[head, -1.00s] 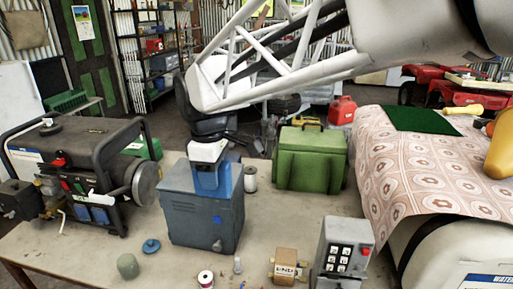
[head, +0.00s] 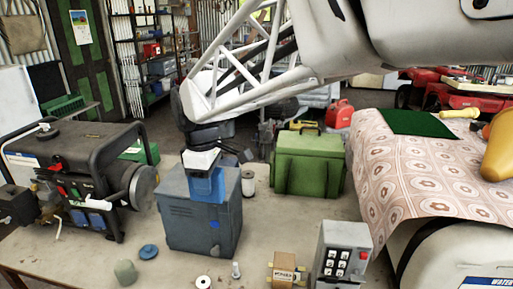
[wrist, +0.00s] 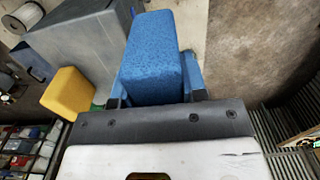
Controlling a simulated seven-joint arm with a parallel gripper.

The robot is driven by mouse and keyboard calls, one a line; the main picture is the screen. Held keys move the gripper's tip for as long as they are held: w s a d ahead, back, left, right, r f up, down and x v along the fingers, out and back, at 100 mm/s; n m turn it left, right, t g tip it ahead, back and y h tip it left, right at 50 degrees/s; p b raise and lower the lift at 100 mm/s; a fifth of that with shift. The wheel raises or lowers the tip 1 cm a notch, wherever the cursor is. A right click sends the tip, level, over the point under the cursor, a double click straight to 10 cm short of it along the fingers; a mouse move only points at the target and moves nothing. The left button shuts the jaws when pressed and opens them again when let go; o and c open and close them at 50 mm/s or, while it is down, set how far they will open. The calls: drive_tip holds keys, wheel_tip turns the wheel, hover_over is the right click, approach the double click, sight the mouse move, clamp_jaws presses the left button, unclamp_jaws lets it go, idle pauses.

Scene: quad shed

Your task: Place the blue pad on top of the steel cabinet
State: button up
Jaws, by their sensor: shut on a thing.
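My gripper (head: 205,186) is shut on the blue pad (wrist: 158,55), which sits between its two blue fingers in the wrist view. In the head view the fingers and pad overlap the upper part of the steel cabinet (head: 190,228), a blue-grey box standing on the table. The cabinet also shows in the wrist view (wrist: 80,42), to the left of the pad. The pad hides part of the cabinet there. I cannot tell whether the pad touches the cabinet top.
A generator (head: 75,180) stands left of the cabinet. A green box (head: 308,165) and a spool (head: 248,183) are to its right. A keypad box (head: 342,255) and small items lie in front. A yellow block (wrist: 68,93) shows in the wrist view.

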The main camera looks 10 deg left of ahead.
drive_tip(key=w+a, duration=0.2)
drive_tip(key=w, duration=0.1)
drive_tip(key=w+a, duration=0.3)
drive_tip(key=w+a+f, duration=0.1)
drive_tip(key=w+a, duration=0.2)
drive_tip(key=w, duration=0.1)
drive_tip(key=shift+f, duration=0.1)
drive_tip(key=shift+f, duration=0.1)
drive_tip(key=shift+f, duration=1.65)
drive_tip(key=shift+f, duration=0.1)
drive_tip(key=o, duration=0.9)
wheel_tip(320, 180, up, 12)
drive_tip(key=shift+r, duration=0.15)
idle(0.3)
